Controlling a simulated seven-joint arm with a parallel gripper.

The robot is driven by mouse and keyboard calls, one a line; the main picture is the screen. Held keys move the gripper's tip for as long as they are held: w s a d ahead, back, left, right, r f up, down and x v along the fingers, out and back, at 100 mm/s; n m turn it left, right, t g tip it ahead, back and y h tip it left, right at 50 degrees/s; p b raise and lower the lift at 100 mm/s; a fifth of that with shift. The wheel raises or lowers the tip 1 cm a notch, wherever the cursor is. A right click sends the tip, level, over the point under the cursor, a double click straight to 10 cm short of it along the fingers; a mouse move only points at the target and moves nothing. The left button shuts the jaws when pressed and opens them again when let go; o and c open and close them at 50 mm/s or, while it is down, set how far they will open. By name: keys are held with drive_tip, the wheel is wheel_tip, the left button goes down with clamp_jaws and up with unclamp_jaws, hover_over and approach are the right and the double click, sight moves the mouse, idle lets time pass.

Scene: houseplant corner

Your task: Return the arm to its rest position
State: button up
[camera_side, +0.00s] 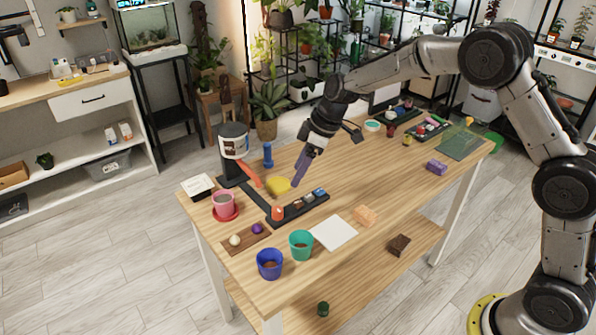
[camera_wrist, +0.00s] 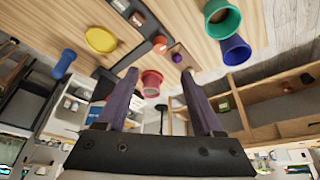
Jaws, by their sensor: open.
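My gripper (camera_side: 297,183) hangs above the middle of the wooden table (camera_side: 365,185), with its purple fingers pointing down. In the wrist view my gripper (camera_wrist: 160,76) has its two fingers spread apart with nothing held between them. My arm reaches over the table from the right side. Below and to the left of the fingers are a yellow item (camera_side: 278,186) and a black tray (camera_side: 300,207) with small things in it. The yellow item also shows in the wrist view (camera_wrist: 101,40).
A pink pot (camera_side: 224,204), a blue pot (camera_side: 269,264) and a teal pot (camera_side: 301,244) stand at the table's left end.

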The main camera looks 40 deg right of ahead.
wheel_tip(320, 180, up, 11)
drive_tip(key=s+t, duration=0.2)
drive_tip(key=s+d+r+m+t, duration=0.1)
drive_tip(key=s+r, duration=0.4)
drive_tip(key=s, duration=0.2)
drive_tip(key=s+d+r+t, duration=0.1)
drive_tip(key=s+d+r, duration=0.1)
drive_tip(key=s+r, duration=0.4)
drive_tip(key=s+d+f+m+h, duration=0.1)
drive_tip(key=s+f+m, duration=0.3)
drive_tip(key=s, duration=0.7)
drive_tip(key=s+d+f+m+g+h, duration=0.1)
drive_tip(key=s+d+f+m+h, duration=0.1)
drive_tip(key=s, duration=0.9)
wheel_tip(320, 180, down, 4)
drive_tip(key=shift+d+r+m+g, duration=0.15)
drive_tip(key=shift+d+m+g, duration=0.15)
drive_tip(key=shift+d+m, duration=0.55)
drive_tip(key=shift+a, duration=0.2)
